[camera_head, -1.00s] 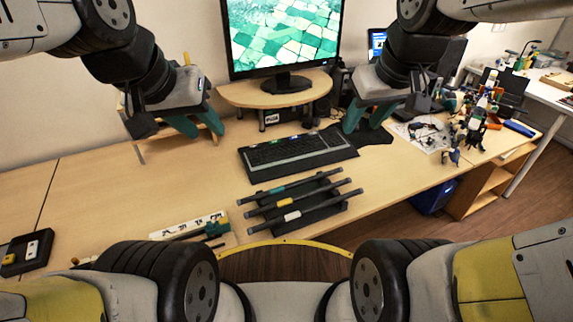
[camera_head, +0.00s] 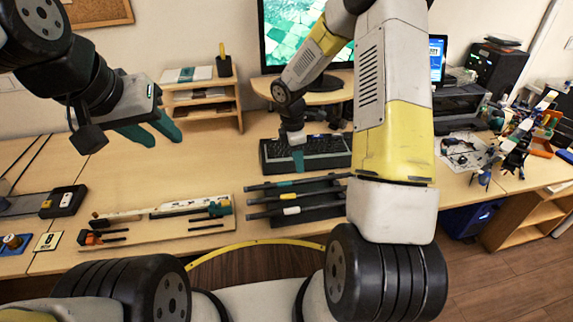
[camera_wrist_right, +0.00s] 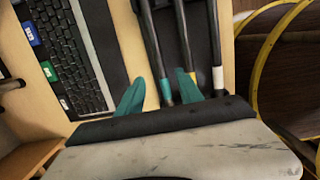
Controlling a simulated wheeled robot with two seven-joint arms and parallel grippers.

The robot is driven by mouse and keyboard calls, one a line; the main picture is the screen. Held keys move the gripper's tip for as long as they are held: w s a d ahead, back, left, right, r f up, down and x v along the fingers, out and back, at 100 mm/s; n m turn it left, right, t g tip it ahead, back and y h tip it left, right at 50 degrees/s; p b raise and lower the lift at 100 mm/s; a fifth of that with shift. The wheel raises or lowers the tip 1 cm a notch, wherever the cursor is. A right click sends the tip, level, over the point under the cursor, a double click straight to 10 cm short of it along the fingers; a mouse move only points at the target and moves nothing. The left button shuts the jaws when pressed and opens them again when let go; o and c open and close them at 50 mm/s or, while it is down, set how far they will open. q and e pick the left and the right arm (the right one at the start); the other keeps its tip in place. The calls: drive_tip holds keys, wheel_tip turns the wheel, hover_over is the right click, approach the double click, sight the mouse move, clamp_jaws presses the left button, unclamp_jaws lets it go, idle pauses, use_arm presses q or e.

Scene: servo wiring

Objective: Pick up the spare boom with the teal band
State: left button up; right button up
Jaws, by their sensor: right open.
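The spare boom with the teal band (camera_wrist_right: 166,91) is a dark rod lying in a black rack (camera_head: 322,213). It is the rod nearest the keyboard, and its teal band also shows in the head view (camera_head: 286,184). My right gripper (camera_wrist_right: 163,88) is open above the rack's far side, its fingers on either side of the teal-banded boom in the wrist view. Contact is not clear. A yellow-banded boom (camera_wrist_right: 190,76) lies close to the right finger. A white-banded boom (camera_wrist_right: 218,78) is farthest out. My left gripper (camera_head: 166,141) is open and empty at the left, above the table.
A keyboard (camera_head: 325,162) lies just behind the rack. A board with tools and parts (camera_head: 165,232) is left of the rack. A small wooden shelf (camera_head: 205,100) stands behind, beside the monitor (camera_head: 275,50). The table between shelf and board is clear.

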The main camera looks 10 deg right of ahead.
sight(302, 182)
wheel_tip(302, 182, down, 3)
drive_tip(key=shift+r, duration=0.1)
drive_tip(key=f, duration=0.2)
drive_tip(key=d+f, duration=0.1)
drive_tip(key=f, duration=0.2)
drive_tip(key=shift+d+f, duration=0.15)
clamp_jaws()
